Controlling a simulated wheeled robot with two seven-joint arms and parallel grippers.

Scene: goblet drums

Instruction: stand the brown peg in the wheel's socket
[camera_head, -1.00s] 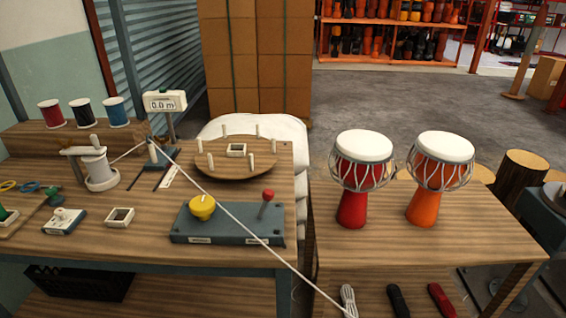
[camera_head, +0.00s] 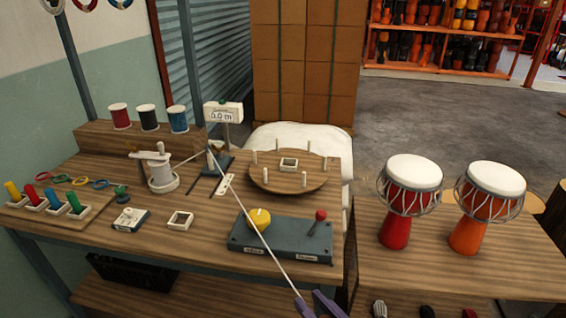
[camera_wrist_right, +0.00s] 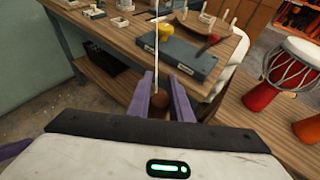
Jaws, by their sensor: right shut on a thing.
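The wheel (camera_head: 262,182) is a round wooden disc at the back of the left table, with several pale pegs around its rim. My right gripper (camera_head: 318,300) is at the bottom of the head view, in front of the table. In the right wrist view its purple fingers (camera_wrist_right: 160,98) are shut on a brown piece (camera_wrist_right: 160,101), which I take for the brown peg. Only its rounded end shows. A white cord (camera_head: 264,237) runs from it.
A blue-grey box (camera_head: 290,245) with a yellow knob (camera_head: 259,218) and red-topped lever (camera_head: 318,222) stands before the wheel. A display (camera_head: 223,113) reads 0.0 m. Two drums (camera_head: 407,200) stand at right. Coloured pegs stand in a rack (camera_head: 90,213) at left.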

